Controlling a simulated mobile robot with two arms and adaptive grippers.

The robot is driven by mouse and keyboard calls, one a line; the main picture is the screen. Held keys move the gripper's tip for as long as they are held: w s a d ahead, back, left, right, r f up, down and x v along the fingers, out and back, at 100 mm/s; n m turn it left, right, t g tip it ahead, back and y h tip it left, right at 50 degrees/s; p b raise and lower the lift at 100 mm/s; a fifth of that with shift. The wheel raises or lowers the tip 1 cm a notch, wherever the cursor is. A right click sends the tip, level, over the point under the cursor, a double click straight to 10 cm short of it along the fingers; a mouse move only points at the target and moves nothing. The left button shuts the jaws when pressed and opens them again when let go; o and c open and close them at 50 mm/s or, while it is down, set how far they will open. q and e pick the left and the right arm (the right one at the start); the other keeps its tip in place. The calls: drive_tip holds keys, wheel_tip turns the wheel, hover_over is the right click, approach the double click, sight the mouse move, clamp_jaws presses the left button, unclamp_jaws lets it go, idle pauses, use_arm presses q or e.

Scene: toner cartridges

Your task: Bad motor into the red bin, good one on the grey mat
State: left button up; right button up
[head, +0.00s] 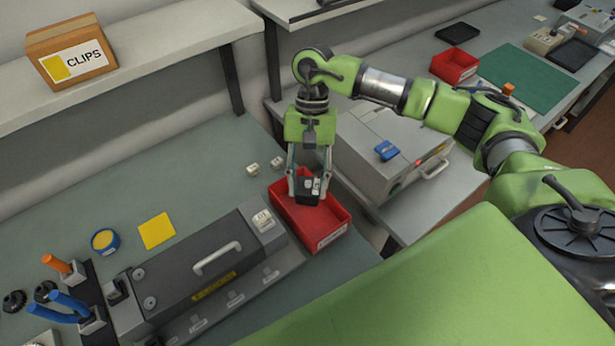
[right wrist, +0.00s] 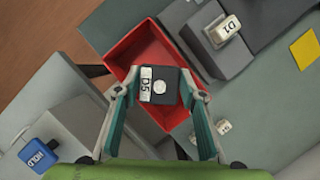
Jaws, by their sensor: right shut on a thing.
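My right gripper (head: 308,186) is shut on a dark, boxy motor (right wrist: 168,84) with a white label reading D5. It holds the motor over the red bin (head: 290,212), near its far end in the head view; the bin looks empty where its floor shows. I cannot tell whether the motor touches the bin's floor. The red bin also shows behind the motor in the right wrist view (right wrist: 143,45). A pale block labelled D1 (right wrist: 228,28) sits on the end of the grey machine; it also shows in the head view (head: 263,220). My left gripper is out of view. I cannot make out a grey mat.
The long grey machine (head: 210,280) stands beside the bin. Small pale pieces (head: 253,169) lie beyond it. A yellow square (head: 156,231) and round tin (head: 105,241) lie left. On the right bench are a grey box machine (head: 375,165), another red bin (head: 455,65) and a green mat (head: 528,77).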

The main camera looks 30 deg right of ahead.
drive_tip(key=shift+f, duration=0.7)
drive_tip(key=o, duration=1.4)
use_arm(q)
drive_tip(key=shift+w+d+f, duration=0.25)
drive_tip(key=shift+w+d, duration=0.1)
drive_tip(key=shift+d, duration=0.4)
use_arm(e)
drive_tip(key=shift+o, duration=0.2)
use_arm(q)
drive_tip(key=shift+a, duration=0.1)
use_arm(e)
drive_tip(key=shift+f, duration=0.1)
